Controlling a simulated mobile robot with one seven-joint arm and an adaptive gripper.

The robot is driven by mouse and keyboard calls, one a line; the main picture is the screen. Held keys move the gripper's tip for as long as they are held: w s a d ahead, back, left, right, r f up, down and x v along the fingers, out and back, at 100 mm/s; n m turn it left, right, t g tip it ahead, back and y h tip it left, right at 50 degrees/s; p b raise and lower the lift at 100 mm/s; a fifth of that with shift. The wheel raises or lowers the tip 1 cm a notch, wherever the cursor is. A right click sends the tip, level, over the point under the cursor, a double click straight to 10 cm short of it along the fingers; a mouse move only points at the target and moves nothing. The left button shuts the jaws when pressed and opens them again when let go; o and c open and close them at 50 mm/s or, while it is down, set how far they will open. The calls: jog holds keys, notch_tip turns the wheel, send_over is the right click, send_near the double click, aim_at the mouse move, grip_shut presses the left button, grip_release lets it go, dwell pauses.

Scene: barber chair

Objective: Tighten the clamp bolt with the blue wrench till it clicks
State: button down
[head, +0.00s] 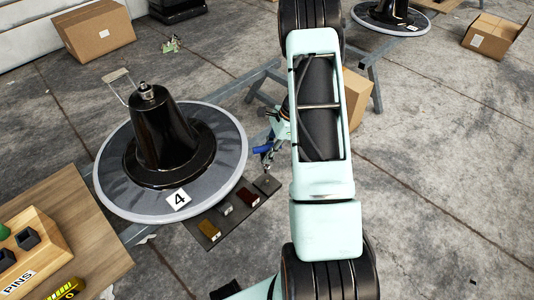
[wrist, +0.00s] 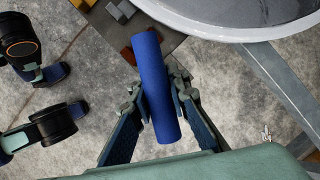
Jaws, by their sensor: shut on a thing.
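The blue wrench's thick blue handle (wrist: 154,75) is between the two fingers of my gripper (wrist: 160,108) in the wrist view. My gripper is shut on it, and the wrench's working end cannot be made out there. In the head view the blue wrench (head: 262,149) shows small beside my arm, right of the chair base marked 4. My gripper (head: 272,142) is partly hidden by my arm. The black chair column (head: 160,130) stands on a round grey base (head: 215,178). A small metal fitting (head: 147,91) tops the column; I cannot tell whether it is the clamp bolt. The wrench is apart from the column.
A dark tray (head: 230,232) with small coloured blocks lies in front of the round base. A wooden bench (head: 95,250) with a pins box (head: 30,250) is at the lower left. Cardboard boxes (head: 95,30) and grey metal framing (head: 376,90) stand behind.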

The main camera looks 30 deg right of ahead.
aim_at(269, 165)
jog(key=shift+f+b, duration=2.15)
jog(key=shift+f, duration=0.95)
jog(key=shift+f+b, duration=0.5)
jog(key=shift+f, duration=0.25)
jog(key=m+t, duration=0.1)
jog(key=m, duration=0.1)
jog(key=shift+m, duration=0.4)
jog(key=shift+m+t+h, duration=0.4)
jog(key=shift+m, duration=0.5)
jog(key=shift+m+t+h+b, duration=0.3)
jog(key=shift+m+b, duration=0.1)
jog(key=shift+m, duration=0.8)
jog(key=shift+m+t+h+b, duration=0.3)
jog(key=shift+m+b, duration=0.2)
jog(key=shift+m, duration=0.6)
